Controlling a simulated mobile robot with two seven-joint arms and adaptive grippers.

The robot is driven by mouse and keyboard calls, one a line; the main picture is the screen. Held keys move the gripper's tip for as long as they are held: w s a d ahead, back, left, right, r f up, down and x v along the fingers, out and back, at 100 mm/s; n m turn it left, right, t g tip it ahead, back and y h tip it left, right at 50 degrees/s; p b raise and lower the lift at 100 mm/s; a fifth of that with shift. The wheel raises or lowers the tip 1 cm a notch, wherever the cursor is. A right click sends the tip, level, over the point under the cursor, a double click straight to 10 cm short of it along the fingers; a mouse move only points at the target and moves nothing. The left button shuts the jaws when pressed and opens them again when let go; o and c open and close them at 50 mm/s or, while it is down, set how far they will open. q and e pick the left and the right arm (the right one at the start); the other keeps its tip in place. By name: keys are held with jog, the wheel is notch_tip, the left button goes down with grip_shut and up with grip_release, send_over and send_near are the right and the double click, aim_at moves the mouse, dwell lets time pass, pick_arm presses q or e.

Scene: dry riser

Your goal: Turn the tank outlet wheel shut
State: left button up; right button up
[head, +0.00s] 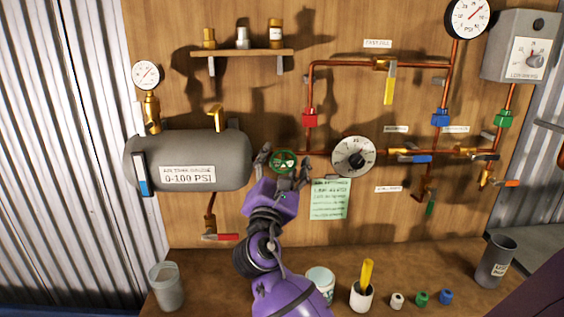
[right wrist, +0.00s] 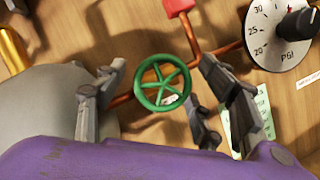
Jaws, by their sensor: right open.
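The tank outlet wheel is a small green handwheel (head: 284,161) with spokes, on the copper pipe just right of the grey tank (head: 228,160). It also shows in the right wrist view (right wrist: 162,83). My right gripper (head: 284,168) reaches up from below and is open. Its fingers stand on either side of the wheel, left and right of the rim. In the right wrist view its fingers (right wrist: 155,95) show gaps to the rim, and I see no clear contact. My left gripper is not in view.
A round dial (head: 353,156) and a green note (head: 328,199) are right of the wheel. A red-handled drain valve (head: 220,236) hangs under the tank. Cups, including one with a yellow item (head: 362,296), stand on the bench below. Copper pipes with valves fill the board's right side.

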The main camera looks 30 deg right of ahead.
jog(key=v, duration=1.2)
jog(key=shift+d+f, duration=0.1)
jog(key=shift+f, duration=0.05)
jog(key=s+d+f+m+g+y, duration=0.1)
jog(key=s+f+m+g+y, duration=0.3)
jog(key=f, duration=0.6)
jog(key=s+d+f+m+g+y, duration=0.1)
jog(key=s+d+f+m, duration=0.15)
jog(key=s+f, duration=0.55)
jog(key=s+f+m+g+y, duration=0.2)
jog(key=s+f+m+g, duration=0.15)
jog(key=f, duration=0.75)
jog(key=s+a+f+m+g+y, duration=0.2)
jog(key=s+a+f+m, duration=0.1)
jog(key=s, duration=0.5)
jog(key=s+a+f+m+g+y, duration=0.2)
jog(key=s+a+f+m+y, duration=0.15)
jog(key=s, duration=0.55)
jog(key=s+a+f+m+g+y, duration=0.2)
jog(key=s+f+m, duration=0.15)
jog(key=s, duration=0.45)
jog(key=w+a+f+t+y+p, duration=0.1)
jog(key=w+a+f+t, duration=0.3)
jog(key=w+f+t, duration=0.4)
jog(key=shift+w+a+f+n+p, duration=0.2)
jog(key=shift+w+f+n+p, duration=0.3)
jog(key=shift+w, duration=0.7)
